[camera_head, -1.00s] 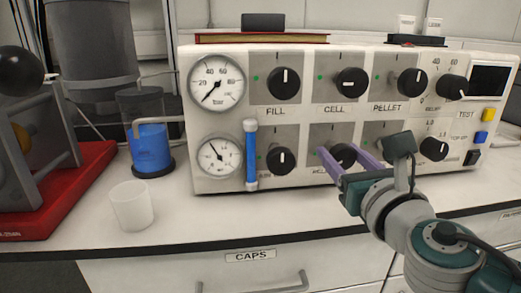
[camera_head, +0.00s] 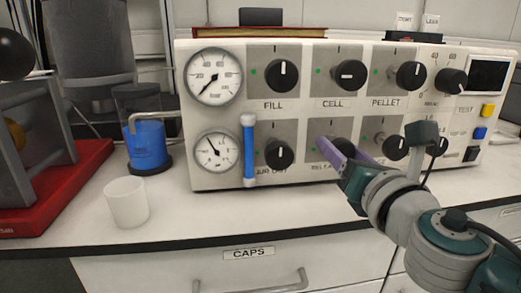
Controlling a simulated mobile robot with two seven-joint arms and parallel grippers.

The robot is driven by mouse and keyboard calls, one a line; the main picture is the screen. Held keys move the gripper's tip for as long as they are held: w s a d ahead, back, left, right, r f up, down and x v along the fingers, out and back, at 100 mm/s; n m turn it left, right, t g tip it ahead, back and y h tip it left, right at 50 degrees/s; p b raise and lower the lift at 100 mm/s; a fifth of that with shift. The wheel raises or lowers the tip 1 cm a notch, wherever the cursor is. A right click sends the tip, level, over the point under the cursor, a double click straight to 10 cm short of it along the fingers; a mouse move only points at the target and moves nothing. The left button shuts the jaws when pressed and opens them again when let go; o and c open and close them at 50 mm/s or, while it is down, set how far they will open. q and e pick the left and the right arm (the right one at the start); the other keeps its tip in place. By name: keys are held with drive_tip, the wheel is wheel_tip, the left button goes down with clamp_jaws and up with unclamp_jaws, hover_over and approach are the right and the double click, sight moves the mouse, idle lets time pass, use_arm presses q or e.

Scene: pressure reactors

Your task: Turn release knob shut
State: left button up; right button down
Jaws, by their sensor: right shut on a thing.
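The release knob (camera_head: 344,146) is a black knob in the lower row of the white control panel, second from the left. Its label is partly hidden by my gripper. My right gripper (camera_head: 338,148) reaches in from the lower right, with its purple fingers shut on this knob. The fingers cover part of the knob, so its pointer angle cannot be read. My left gripper is not in view.
Other black knobs surround it: the cell knob (camera_head: 350,74) above, a knob (camera_head: 279,152) to the left and another (camera_head: 394,147) to the right. Two gauges (camera_head: 214,76) and a blue tube (camera_head: 249,150) are at left. A white cup (camera_head: 127,202) stands on the bench.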

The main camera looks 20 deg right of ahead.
drive_tip(key=m+b, duration=0.1)
drive_tip(key=m, duration=0.4)
drive_tip(key=shift+f+m+b, duration=0.1)
drive_tip(key=shift+m+b, duration=0.25)
drive_tip(key=shift+m, duration=0.05)
drive_tip(key=m+b, duration=0.1)
drive_tip(key=m, duration=0.8)
drive_tip(key=shift+d+m, duration=0.1)
drive_tip(key=shift+m, duration=2.6)
drive_tip(key=shift+c, duration=1.3)
unclamp_jaws()
